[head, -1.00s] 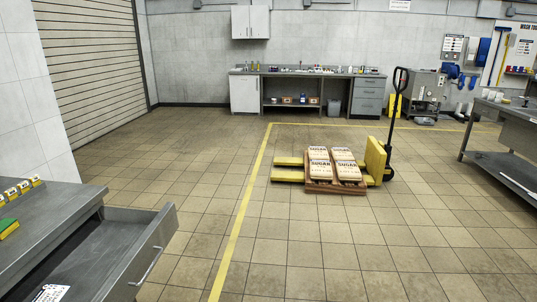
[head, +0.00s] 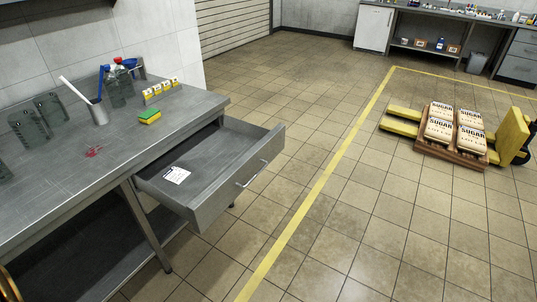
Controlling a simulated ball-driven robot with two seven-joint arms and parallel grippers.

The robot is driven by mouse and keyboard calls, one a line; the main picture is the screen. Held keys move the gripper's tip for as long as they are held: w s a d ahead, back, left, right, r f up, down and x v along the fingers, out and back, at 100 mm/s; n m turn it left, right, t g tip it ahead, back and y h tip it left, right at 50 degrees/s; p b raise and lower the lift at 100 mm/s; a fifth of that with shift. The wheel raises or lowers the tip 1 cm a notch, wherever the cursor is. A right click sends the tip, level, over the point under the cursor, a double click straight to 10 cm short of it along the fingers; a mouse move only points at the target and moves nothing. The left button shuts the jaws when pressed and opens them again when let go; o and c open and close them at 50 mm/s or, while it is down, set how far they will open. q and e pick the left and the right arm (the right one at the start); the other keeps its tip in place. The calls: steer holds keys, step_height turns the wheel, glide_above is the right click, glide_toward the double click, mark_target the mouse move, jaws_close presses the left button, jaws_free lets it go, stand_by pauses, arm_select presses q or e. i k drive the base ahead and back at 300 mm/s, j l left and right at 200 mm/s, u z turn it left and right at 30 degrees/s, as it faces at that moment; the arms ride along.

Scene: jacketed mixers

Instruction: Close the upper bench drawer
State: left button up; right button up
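The upper bench drawer (head: 228,201) is a grey metal drawer pulled well out of the right end of the steel bench (head: 150,150). Its front panel faces right and carries a pale bar handle (head: 252,174). A white printed label or card (head: 176,175) lies on the drawer floor, which is otherwise bare where visible. Neither of my grippers can be made out in the head view. A brownish curved part at the bottom left corner may be mine.
On the bench stand a cup with tools (head: 98,113), bottles (head: 124,82), small yellow-white boxes (head: 161,89) and a green-yellow sponge (head: 150,116). Open tiled floor lies right of the drawer, crossed by a yellow line (head: 330,178). A pallet of sugar bags (head: 455,130) stands farther right.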

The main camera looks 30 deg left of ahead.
mark_target(223, 162)
steer(key=u, duration=1.55)
